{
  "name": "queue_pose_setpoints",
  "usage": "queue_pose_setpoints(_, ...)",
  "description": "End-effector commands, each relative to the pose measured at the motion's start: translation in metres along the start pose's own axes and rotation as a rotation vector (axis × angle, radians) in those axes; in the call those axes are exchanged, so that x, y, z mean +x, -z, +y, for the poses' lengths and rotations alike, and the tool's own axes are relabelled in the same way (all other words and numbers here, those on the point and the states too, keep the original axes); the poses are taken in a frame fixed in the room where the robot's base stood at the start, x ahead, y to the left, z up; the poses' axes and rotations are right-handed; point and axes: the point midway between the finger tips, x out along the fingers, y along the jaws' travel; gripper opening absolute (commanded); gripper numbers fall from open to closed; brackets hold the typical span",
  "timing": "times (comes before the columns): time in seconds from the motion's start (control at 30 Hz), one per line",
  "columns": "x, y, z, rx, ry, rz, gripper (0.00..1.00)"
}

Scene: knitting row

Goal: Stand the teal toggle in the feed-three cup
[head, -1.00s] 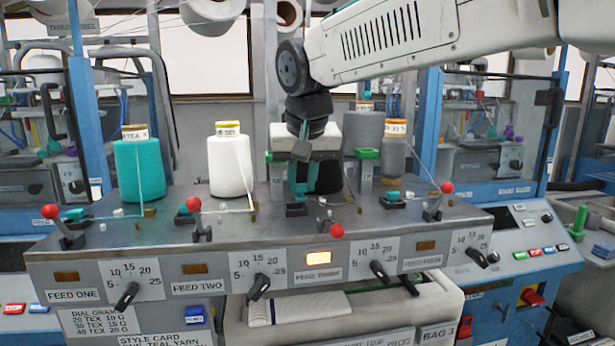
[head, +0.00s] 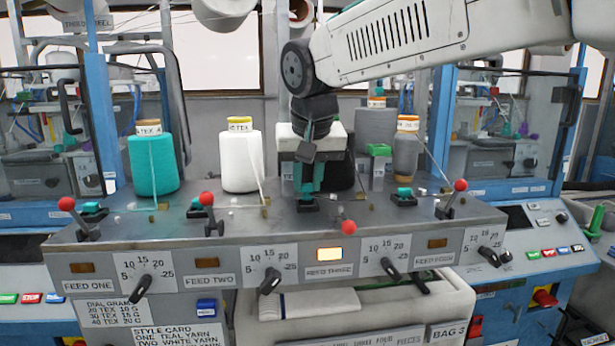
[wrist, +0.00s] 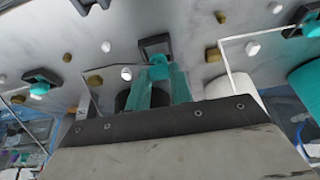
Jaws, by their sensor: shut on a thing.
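My gripper (head: 306,185) points down at the machine deck above the feed-three label, with its teal fingers low over a black square cup (head: 307,205). In the wrist view the fingers (wrist: 158,84) are closed on the small teal toggle (wrist: 158,72). The toggle is at the near edge of the feed-three cup (wrist: 154,44), whose dark frame shows beyond it. I cannot tell whether the toggle's lower end is inside the cup or touching it. The fingers hide part of the toggle and cup.
Other cups with teal pieces stand at feed one (head: 93,211), feed two (head: 196,210) and feed four (head: 404,197). Red-knobbed levers (head: 348,227) rise along the front edge. Teal (head: 152,165), white (head: 240,165) and grey (head: 406,155) yarn cones stand behind. The feed-three lamp (head: 329,254) is lit.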

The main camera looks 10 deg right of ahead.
Motion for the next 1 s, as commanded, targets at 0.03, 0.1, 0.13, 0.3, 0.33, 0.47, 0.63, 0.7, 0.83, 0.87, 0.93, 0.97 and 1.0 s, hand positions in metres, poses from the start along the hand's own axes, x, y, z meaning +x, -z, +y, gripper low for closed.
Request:
queue_pose_setpoints(0.03,0.001,-0.001,0.0,0.0,0.0,0.0,0.09)
queue_pose_setpoints(0.1,0.003,-0.001,0.0,0.0,0.0,0.0,0.09)
queue_pose_setpoints(0.13,0.004,-0.001,0.0,0.0,0.0,0.0,0.09)
queue_pose_setpoints(0.3,0.008,-0.003,0.0,0.0,-0.001,-0.001,0.09)
queue_pose_setpoints(0.33,0.009,-0.004,0.0,0.0,-0.001,-0.001,0.09)
queue_pose_setpoints(0.47,0.012,-0.005,0.0,0.0,-0.001,-0.001,0.09)
queue_pose_setpoints(0.63,0.015,-0.006,0.0,0.0,0.0,0.0,0.09)
queue_pose_setpoints(0.7,0.015,-0.006,0.0,0.0,0.0,0.0,0.09)
queue_pose_setpoints(0.83,0.016,-0.006,0.0,0.0,0.0,0.0,0.09)
queue_pose_setpoints(0.87,0.016,-0.006,0.0,0.0,0.0,0.0,0.09)
queue_pose_setpoints(0.93,0.016,-0.006,0.0,0.0,0.0,0.0,0.3)
queue_pose_setpoints(0.97,0.016,-0.006,0.0,0.0,0.0,0.0,0.39)
queue_pose_setpoints(1.0,0.016,-0.006,0.0,0.0,0.0,0.0,0.48)
